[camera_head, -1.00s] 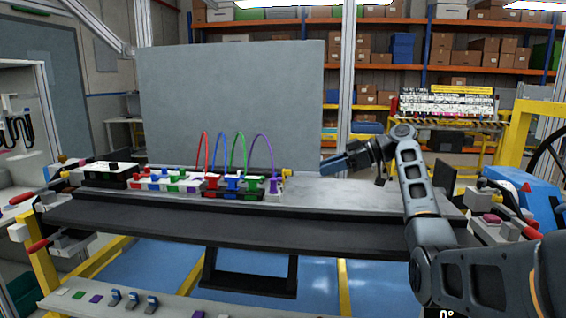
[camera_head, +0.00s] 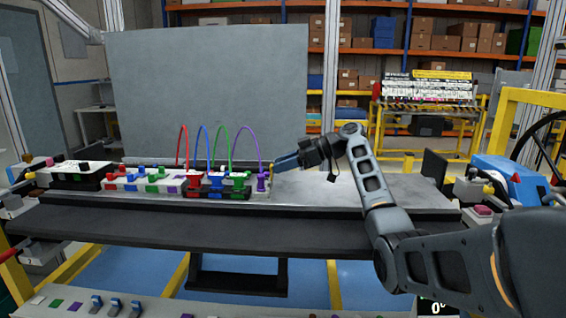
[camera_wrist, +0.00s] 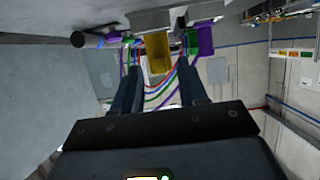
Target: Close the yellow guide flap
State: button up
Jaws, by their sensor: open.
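The yellow guide flap (camera_head: 271,168) is at the right end of the connector row, beside the purple connector (camera_head: 261,184). In the head view it looks narrow and upright, and my gripper (camera_head: 279,163) is right at its right side. In the wrist view the flap (camera_wrist: 157,52) is a yellow plate ahead, between the lines of my two open fingers (camera_wrist: 158,75). The fingers hold nothing. I cannot tell whether a fingertip touches the flap.
Red, blue, green and purple cables (camera_head: 216,145) arch over the connectors to the left. A grey panel (camera_head: 208,90) stands behind. The bench top (camera_head: 350,188) to the right of the flap is clear under my arm.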

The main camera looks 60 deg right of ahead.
jog(key=shift+w, duration=0.1)
grip_shut()
dwell(0.4)
